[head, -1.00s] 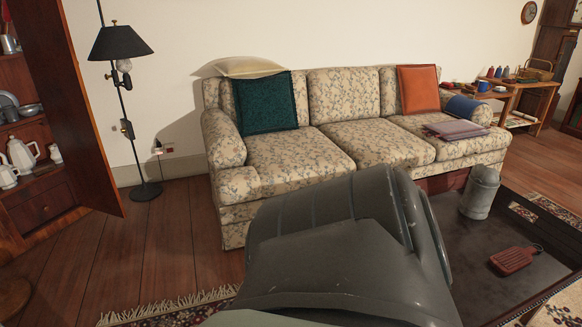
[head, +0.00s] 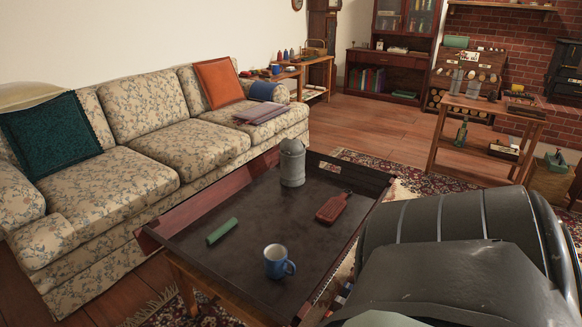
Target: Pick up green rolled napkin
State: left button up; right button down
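A small green rolled napkin (head: 222,231) lies on the left part of a dark tray-topped coffee table (head: 215,265), in the head view. A blue mug (head: 277,262) with a pale inside stands to its right and nearer to me. A grey metal canister (head: 292,163) stands towards the back of the table, and a red paddle-shaped board (head: 332,208) lies to the right. The napkin is in full view with nothing touching it. A large grey part of my own body fills the lower right. Neither of my grippers shows.
The table has raised edges. A floral sofa (head: 130,185) stands close behind it on the left. A wooden side table (head: 485,115) with small items stands at the back right. Open wooden floor (head: 375,125) lies beyond the table.

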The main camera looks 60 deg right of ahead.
aim_at(215, 235)
jog(key=j+z, duration=0.1)
jog(key=z, duration=0.3)
jog(key=i+j+z, duration=0.1)
jog(key=z, duration=0.3)
jog(key=j+z, duration=0.2)
jog(key=z, duration=0.15)
jog(key=j+z, duration=0.15)
jog(key=z, duration=0.25)
jog(key=k+l+z, duration=0.1)
jog(key=i+j+z, duration=0.15)
jog(key=i+z, duration=0.15)
jog(key=i+j+z, duration=0.35)
jog(key=k+l, duration=0.1)
